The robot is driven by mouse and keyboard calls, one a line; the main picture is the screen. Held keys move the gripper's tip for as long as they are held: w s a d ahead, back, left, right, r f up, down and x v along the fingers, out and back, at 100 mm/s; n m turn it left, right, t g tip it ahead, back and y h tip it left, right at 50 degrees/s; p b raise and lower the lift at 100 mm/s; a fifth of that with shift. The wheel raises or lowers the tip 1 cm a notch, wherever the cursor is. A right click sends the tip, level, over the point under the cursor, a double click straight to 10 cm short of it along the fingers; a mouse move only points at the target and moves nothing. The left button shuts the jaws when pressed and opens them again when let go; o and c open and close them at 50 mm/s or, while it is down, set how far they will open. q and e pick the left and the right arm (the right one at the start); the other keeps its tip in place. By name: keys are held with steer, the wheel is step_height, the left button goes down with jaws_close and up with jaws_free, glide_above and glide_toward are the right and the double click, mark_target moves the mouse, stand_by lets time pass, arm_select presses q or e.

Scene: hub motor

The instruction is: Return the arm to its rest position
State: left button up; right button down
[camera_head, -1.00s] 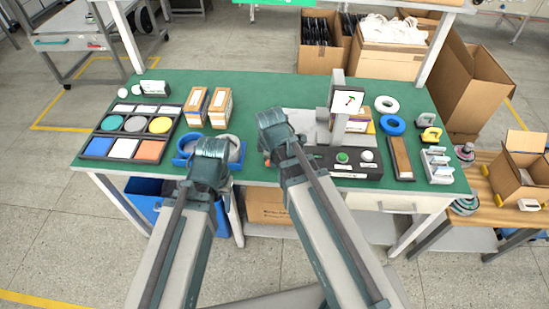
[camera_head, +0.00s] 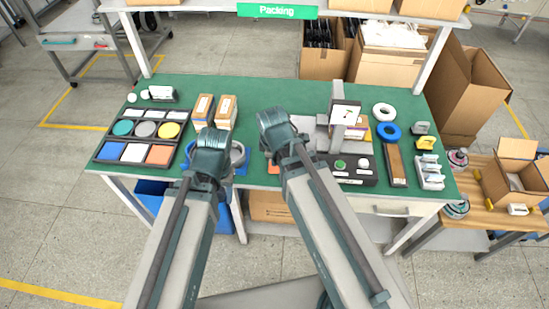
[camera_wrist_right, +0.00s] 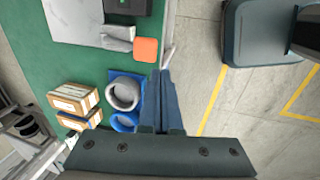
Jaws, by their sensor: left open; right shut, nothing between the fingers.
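My two arms reach forward over the front edge of the green bench in the head view. My left gripper (camera_head: 211,150) is at the end of the left arm, over the front edge near a blue holder (camera_head: 241,169); its fingers are mostly hidden by the wrist, and it is open. My right arm's wrist (camera_head: 276,130) is right of it, with its fingers hidden in the head view. In the right wrist view my right gripper (camera_wrist_right: 161,88) is shut and empty. It appears beside the blue holder with grey rings (camera_wrist_right: 123,94); whether they touch is unclear.
The green bench (camera_head: 275,92) carries a tray of coloured pads (camera_head: 101,149), small cartons (camera_head: 226,111), a black button box (camera_head: 375,176) and white and blue rings (camera_head: 383,109). An orange block (camera_wrist_right: 146,49) is near the right gripper. Open floor lies left of the bench.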

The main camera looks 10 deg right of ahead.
stand_by(0.5)
steer(key=s+a+f+m+g+b, duration=0.2)
steer(key=s+a+f+m+b, duration=0.2)
steer(key=s+m, duration=0.5)
steer(key=shift+a+f+m+g+b, duration=0.3)
steer(key=shift+a+f+m, duration=0.2)
steer(key=shift+a+m, duration=0.35)
